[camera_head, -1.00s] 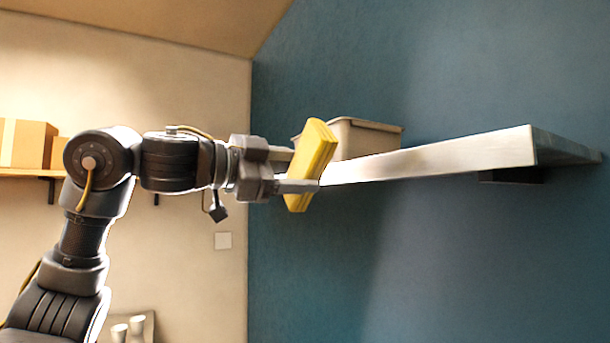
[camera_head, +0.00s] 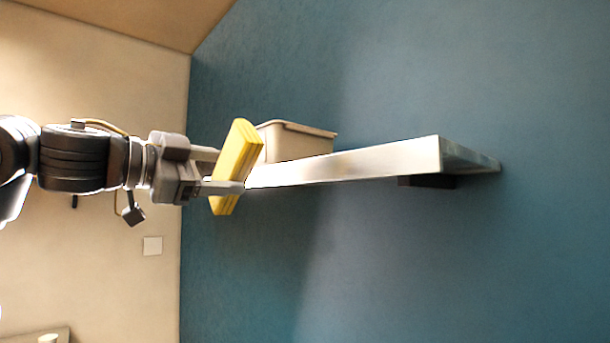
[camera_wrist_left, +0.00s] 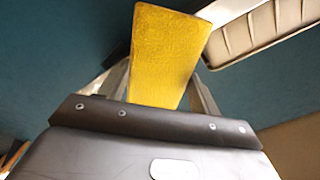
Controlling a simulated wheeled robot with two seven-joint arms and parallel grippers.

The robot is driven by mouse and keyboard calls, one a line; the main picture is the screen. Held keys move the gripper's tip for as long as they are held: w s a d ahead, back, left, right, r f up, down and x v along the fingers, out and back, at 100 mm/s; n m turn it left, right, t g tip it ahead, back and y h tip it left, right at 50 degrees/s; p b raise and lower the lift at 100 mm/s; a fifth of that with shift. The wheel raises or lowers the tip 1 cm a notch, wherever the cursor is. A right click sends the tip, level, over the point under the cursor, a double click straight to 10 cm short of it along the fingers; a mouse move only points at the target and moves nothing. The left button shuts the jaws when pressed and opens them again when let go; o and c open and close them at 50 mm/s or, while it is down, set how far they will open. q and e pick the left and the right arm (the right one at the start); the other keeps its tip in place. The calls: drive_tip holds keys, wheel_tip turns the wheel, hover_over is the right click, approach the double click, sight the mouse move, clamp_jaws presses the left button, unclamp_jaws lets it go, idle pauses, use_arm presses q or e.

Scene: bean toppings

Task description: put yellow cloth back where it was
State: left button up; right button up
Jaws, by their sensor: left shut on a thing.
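The yellow cloth (camera_head: 238,153) is a folded, layered block, held tilted between the fingers of my left gripper (camera_head: 232,172). It also fills the middle of the left wrist view (camera_wrist_left: 165,50), between the two fingers (camera_wrist_left: 160,98). My left gripper is shut on it, in front of the left end of the wall shelf (camera_head: 350,164). In the head view the cloth overlaps that end and part of the bin; I cannot tell whether it touches either. My right gripper is not in view.
A beige bin (camera_head: 300,143) stands on the shelf's left part, behind the cloth; it shows at the wrist view's upper right (camera_wrist_left: 262,28). The shelf top right of the bin looks clear. A dark bracket (camera_head: 427,182) is under the shelf. A blue wall (camera_head: 420,270) is behind.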

use_arm(q)
drive_tip(key=w+f+m+g+h, duration=0.1)
drive_tip(key=w+f+g, duration=0.15)
drive_tip(key=f, duration=1.45)
drive_tip(key=w+f+m+g+h, duration=0.1)
drive_tip(key=w+f+m+h, duration=0.15)
drive_tip(key=f, duration=1.45)
drive_tip(key=s+a+f, duration=0.1)
drive_tip(key=s+f, duration=0.4)
drive_tip(key=f, duration=0.3)
drive_tip(key=s+a+f+n+t+y, duration=0.1)
drive_tip(key=s+a+f, duration=0.1)
drive_tip(key=s+f, duration=0.3)
drive_tip(key=s+a+f, duration=0.2)
drive_tip(key=s+f, duration=0.3)
drive_tip(key=f, duration=0.6)
drive_tip(key=shift+n+y, duration=0.35)
